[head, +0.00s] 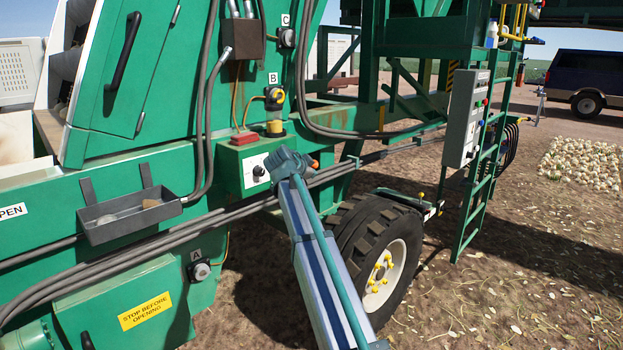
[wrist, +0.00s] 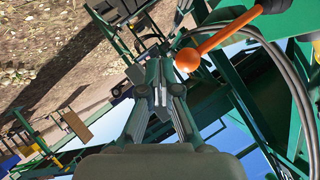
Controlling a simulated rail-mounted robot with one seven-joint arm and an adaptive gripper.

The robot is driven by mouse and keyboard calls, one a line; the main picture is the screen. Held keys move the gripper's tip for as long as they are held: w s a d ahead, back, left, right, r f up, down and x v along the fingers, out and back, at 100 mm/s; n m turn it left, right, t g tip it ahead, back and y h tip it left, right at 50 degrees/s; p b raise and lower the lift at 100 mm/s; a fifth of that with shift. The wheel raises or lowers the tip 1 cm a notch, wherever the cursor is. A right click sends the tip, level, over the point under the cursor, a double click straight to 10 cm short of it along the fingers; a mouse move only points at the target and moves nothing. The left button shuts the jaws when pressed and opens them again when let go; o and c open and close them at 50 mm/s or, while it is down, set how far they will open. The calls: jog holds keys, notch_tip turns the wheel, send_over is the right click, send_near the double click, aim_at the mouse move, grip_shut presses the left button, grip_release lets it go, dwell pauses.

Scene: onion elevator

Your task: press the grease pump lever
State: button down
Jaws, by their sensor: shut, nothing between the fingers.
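The orange lever (wrist: 225,36) has a ball end and slants across the upper right of the wrist view. Only a small orange end (head: 314,164) shows in the head view, just right of my arm's end. My gripper (wrist: 160,84) is shut and empty. Its fingertips are just left of and below the orange ball in the wrist view; I cannot tell whether they touch it. In the head view my gripper (head: 288,163) is in front of the green machine, and it hides most of the lever. A clear cup with yellow contents (head: 274,127) stands above the lever area.
A green box with a white panel and black knobs (head: 258,171) is left of my gripper. Dark hoses (head: 150,238) run along the machine. A tyre (head: 378,250) is low on the right, and a grey control box (head: 464,118) stands beyond.

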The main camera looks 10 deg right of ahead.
jog(key=v, duration=0.7)
jog(key=shift+b, duration=0.35)
jog(key=shift+f, duration=0.1)
dwell(0.4)
